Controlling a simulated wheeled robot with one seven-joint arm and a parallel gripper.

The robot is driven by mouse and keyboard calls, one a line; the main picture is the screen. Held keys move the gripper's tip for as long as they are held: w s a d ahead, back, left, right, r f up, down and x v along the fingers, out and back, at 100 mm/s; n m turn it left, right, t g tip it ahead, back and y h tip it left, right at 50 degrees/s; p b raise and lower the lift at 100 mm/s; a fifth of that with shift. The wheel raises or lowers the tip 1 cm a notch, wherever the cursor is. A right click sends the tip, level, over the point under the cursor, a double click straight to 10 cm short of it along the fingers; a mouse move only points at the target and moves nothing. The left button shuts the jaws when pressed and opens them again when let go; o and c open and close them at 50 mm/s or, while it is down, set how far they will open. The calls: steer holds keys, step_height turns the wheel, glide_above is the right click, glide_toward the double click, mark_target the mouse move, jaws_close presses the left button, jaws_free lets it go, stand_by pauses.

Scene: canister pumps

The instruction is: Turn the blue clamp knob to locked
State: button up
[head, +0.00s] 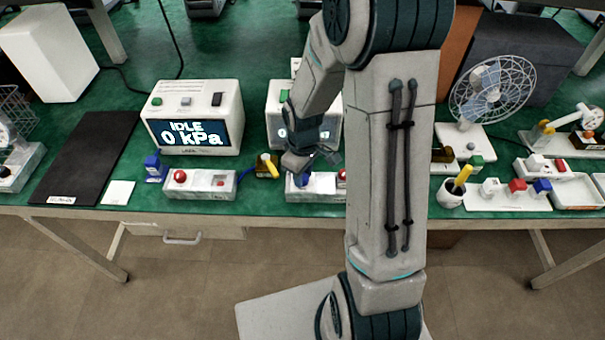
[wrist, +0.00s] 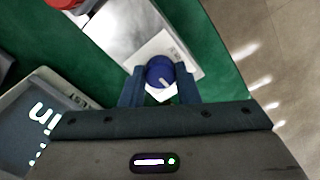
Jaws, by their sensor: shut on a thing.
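The blue clamp knob (wrist: 160,72) is round with a pale pointer line and sits on a white labelled plate at the end of a grey and white base. My gripper (wrist: 160,84) is around the knob in the wrist view, one finger on each side, shut on it. The pointer line slants toward the lower right in that view. In the head view my gripper (head: 298,164) is over the white base (head: 312,194) at the table's front edge. My arm hides part of that base, and the knob shows only as a small blue patch there.
A pump unit (head: 194,118) reading "IDLE 0 kPa" stands to the left, with a second unit (head: 275,105) behind my gripper. Another base with a red button (head: 200,184) is close on the left. A fan (head: 492,88) and a cup (head: 452,193) are right of my arm.

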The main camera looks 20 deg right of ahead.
steer(key=shift+w+r, duration=0.1)
stand_by(0.3)
steer(key=o, duration=1)
steer(key=shift+c, duration=0.2)
step_height(320, 180, up, 14)
steer(key=s+r+m+t, duration=0.1)
steer(key=s+r+m, duration=0.2)
steer(key=s, duration=0.4)
steer(key=s+r+m+t, duration=0.2)
steer(key=s+m, duration=0.2)
steer(key=s, duration=0.3)
steer(key=shift+s+a+r+m, duration=0.2)
steer(key=shift+s+r+m, duration=0.1)
steer(key=shift+s+r, duration=0.1)
